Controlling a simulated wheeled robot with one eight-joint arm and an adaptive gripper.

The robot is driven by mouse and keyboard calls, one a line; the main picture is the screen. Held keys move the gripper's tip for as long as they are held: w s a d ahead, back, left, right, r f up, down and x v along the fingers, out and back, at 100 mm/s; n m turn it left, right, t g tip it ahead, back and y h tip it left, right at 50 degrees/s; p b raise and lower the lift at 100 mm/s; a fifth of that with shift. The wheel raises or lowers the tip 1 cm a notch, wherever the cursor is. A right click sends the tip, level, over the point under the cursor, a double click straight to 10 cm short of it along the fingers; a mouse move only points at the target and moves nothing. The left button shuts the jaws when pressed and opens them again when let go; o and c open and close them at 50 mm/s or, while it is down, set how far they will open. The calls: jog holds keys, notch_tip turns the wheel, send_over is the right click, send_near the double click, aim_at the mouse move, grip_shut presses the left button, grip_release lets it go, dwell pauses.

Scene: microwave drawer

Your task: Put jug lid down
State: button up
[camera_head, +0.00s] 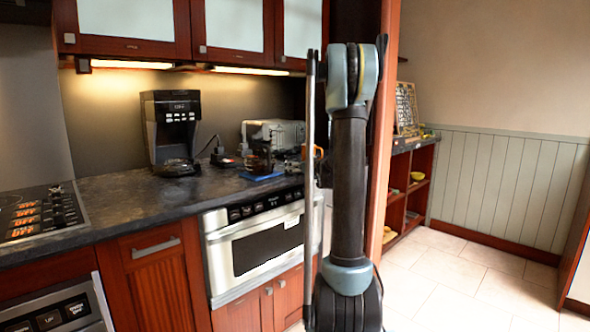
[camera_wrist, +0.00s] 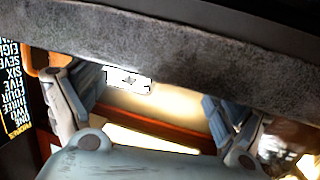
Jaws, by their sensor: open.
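My gripper (camera_wrist: 158,100) shows in the wrist view with its two fingers wide apart, one at the left and one at the right. I see nothing held between the fingers. A dark grey, rough-textured band crosses the view beyond them; I cannot tell what it is. I cannot pick out the jug lid in either view. In the head view, small dark objects (camera_head: 259,158) stand on the counter by a flat blue item (camera_head: 262,177); I cannot tell whether one is the jug. My arm hides part of that area, and my gripper is not clear there.
The dark countertop (camera_head: 125,203) holds a black coffee maker (camera_head: 172,128) and a silver toaster-like appliance (camera_head: 276,133). A cooktop (camera_head: 40,212) lies at left. The steel microwave drawer (camera_head: 262,246) is shut under the counter. Open floor (camera_head: 455,275) lies at right, by a shelf (camera_head: 410,185).

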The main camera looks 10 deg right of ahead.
jog(key=v, duration=1.1)
jog(key=shift+s, duration=0.2)
jog(key=s+a+f+g, duration=0.35)
jog(key=s+a, duration=0.25)
jog(key=s, duration=0.4)
jog(key=s+a+f+g, duration=0.3)
jog(key=s+a+f, duration=0.15)
jog(key=s, duration=0.55)
jog(key=s+d+f+m+g+h, duration=0.1)
jog(key=s+f, duration=0.3)
jog(key=s, duration=0.4)
jog(key=s+d+f+m+g+h, duration=0.2)
jog(key=s+f+g+h, duration=0.1)
jog(key=s, duration=0.6)
jog(key=s+d+f+m+g+h, duration=0.1)
jog(key=s+d+f+g+h, duration=0.1)
jog(key=s+f, duration=0.3)
jog(key=s, duration=0.3)
jog(key=shift+s+m+h, duration=0.3)
jog(key=shift+s, duration=0.05)
jog(key=shift+d, duration=0.15)
jog(key=shift+w+f, duration=0.2)
jog(key=shift+w, duration=0.3)
